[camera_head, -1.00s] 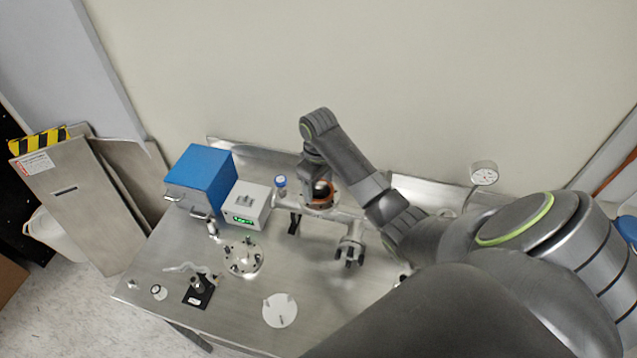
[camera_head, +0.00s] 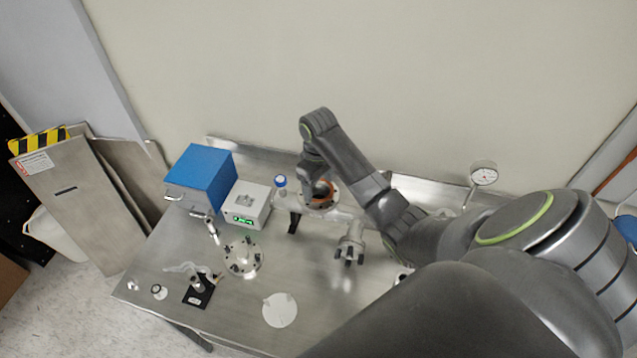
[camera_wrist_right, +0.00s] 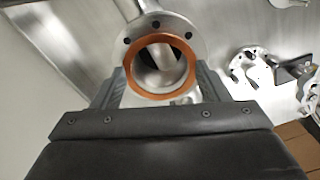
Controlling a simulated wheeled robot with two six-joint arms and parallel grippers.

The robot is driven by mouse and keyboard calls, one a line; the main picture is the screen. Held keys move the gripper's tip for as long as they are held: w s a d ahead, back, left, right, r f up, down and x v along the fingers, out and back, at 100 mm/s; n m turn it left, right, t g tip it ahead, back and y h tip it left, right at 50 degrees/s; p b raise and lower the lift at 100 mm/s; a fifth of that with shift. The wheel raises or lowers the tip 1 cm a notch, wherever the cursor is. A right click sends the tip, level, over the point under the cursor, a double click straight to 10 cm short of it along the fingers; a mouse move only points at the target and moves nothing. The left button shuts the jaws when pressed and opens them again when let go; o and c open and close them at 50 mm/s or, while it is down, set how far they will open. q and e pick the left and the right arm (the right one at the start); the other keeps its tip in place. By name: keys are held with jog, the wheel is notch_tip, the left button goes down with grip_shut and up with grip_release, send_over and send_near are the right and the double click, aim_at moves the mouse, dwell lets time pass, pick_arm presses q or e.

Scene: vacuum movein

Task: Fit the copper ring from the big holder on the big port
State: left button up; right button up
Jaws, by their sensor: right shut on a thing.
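My right gripper (camera_wrist_right: 160,72) is shut on the copper ring (camera_wrist_right: 160,96), with one finger on each side of it. In the right wrist view the ring lies over the bore of the big port (camera_wrist_right: 158,20), a grey round flange with bolt holes. The flange's far rim shows beyond the ring, so the ring looks a little off its centre. In the head view the copper ring (camera_head: 328,187) shows at the big port (camera_head: 313,205), just below my right wrist. I cannot tell whether the ring touches the flange face. My left gripper is not in view.
A blue box (camera_head: 200,180) and a white unit with a green display (camera_head: 246,204) stand left of the port. A bolted flange (camera_head: 243,258), a black stand (camera_head: 198,291) and a pale disc with pegs (camera_head: 280,311) sit nearer the front. A gauge (camera_head: 484,173) stands at right.

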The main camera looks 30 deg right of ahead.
jog(key=shift+s+f, duration=0.1)
jog(key=shift+f, duration=0.4)
dwell(0.7)
jog(key=o, duration=0.9)
jog(key=shift+f, duration=0.1)
jog(key=shift+s+f, duration=0.15)
